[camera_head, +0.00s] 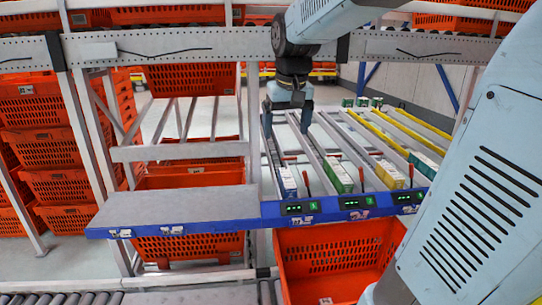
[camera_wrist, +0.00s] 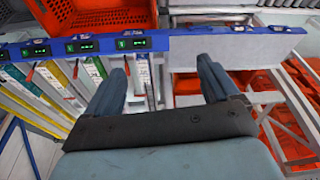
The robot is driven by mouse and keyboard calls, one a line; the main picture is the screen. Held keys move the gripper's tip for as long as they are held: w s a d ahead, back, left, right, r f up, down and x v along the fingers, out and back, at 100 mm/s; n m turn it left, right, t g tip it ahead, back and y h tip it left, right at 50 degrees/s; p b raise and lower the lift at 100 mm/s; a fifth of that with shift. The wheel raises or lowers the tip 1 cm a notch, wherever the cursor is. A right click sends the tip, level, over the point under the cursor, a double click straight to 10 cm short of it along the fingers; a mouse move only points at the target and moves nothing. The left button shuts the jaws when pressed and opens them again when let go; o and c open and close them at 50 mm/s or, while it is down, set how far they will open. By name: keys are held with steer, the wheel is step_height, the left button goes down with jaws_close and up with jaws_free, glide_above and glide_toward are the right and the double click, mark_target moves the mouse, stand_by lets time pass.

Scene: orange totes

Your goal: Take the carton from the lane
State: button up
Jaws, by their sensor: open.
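Several cartons stand at the front ends of the sloped lanes. A white and light-blue carton (camera_head: 288,182) is in the leftmost lane, a green carton (camera_head: 338,176) and a yellow carton (camera_head: 390,175) are to its right, and a teal carton (camera_head: 424,165) is at the far right. My gripper (camera_head: 287,122) is open and empty, above the leftmost lane and behind its white carton, apart from it. In the wrist view, my two fingers (camera_wrist: 162,72) are spread, and the white carton (camera_wrist: 139,76) shows close to the left finger, partly hidden.
A blue front rail (camera_head: 270,215) with lit green displays runs below the cartons. Red dividers stick up between lanes. An empty orange tote (camera_head: 335,262) sits below the rail. A bare grey shelf (camera_head: 175,205) lies left of the lanes. A horizontal beam (camera_head: 180,47) crosses above.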

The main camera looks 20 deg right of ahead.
steer(key=w+d+f+g, duration=0.2)
steer(key=w+d, duration=0.1)
steer(key=w, duration=0.8)
steer(key=m+g+y, duration=0.1)
steer(key=m+g, duration=0.1)
steer(key=g, duration=0.2)
glide_above(289, 182)
steer(key=w, duration=0.3)
step_height(289, 182, down, 23)
steer(key=x, duration=1.3)
steer(key=shift+s+d+f, duration=0.1)
steer(key=shift+d+f, duration=0.15)
steer(key=shift+d, duration=0.1)
steer(key=shift+c, duration=0.4)
